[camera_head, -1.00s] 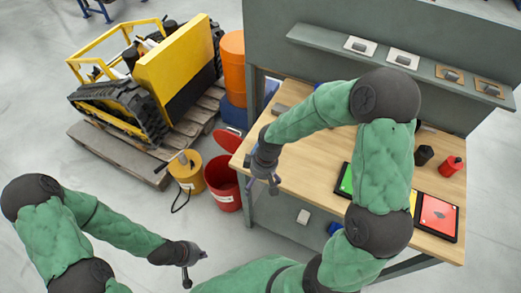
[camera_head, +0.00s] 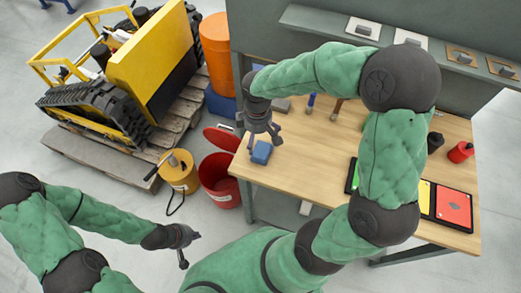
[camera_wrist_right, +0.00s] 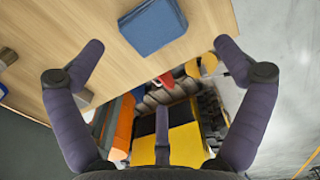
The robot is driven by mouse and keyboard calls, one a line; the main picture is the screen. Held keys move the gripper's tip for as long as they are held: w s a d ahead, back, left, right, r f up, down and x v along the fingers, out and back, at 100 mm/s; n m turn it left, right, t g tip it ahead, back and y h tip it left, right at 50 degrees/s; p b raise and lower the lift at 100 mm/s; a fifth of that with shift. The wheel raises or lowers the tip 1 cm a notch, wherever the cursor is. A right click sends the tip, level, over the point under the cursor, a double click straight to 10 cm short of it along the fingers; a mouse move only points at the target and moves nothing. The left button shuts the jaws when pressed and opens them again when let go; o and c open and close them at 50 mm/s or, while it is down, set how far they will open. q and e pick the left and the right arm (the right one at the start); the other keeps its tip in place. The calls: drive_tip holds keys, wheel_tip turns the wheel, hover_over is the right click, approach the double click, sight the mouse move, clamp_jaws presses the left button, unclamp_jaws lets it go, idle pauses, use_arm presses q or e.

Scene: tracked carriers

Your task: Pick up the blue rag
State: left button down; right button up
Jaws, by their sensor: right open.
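The blue rag (camera_head: 261,152) is a folded blue block-like bundle lying on the wooden table (camera_head: 300,172) near its left front corner. In the right wrist view the rag (camera_wrist_right: 152,27) lies at the top, near the table edge and beyond the fingertips. My right gripper (camera_head: 262,138) is above the table, close to the rag. In its wrist view the fingers (camera_wrist_right: 160,47) are spread wide with nothing between them. My left gripper (camera_head: 190,246) hangs at the lower left, away from the table; its jaw opening is too small to make out.
A red bucket (camera_head: 219,182) and a yellow bucket (camera_head: 180,172) stand on the floor left of the table. A red bottle (camera_head: 461,152) and a coloured tray (camera_head: 453,207) are at the table's right. A shelf (camera_head: 400,47) runs along the back.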

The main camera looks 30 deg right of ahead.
sight(262, 150)
wheel_tip(262, 150, down, 3)
drive_tip(key=shift+f+b, duration=0.1)
drive_tip(key=shift+b, duration=0.25)
drive_tip(key=f, duration=0.1)
drive_tip(key=f+b, duration=0.1)
drive_tip(key=f, duration=0.1)
drive_tip(key=d+f+b, duration=0.1)
drive_tip(key=f, duration=0.1)
drive_tip(key=shift+s, duration=0.3)
drive_tip(key=shift+r, duration=0.1)
drive_tip(key=c, duration=1.2)
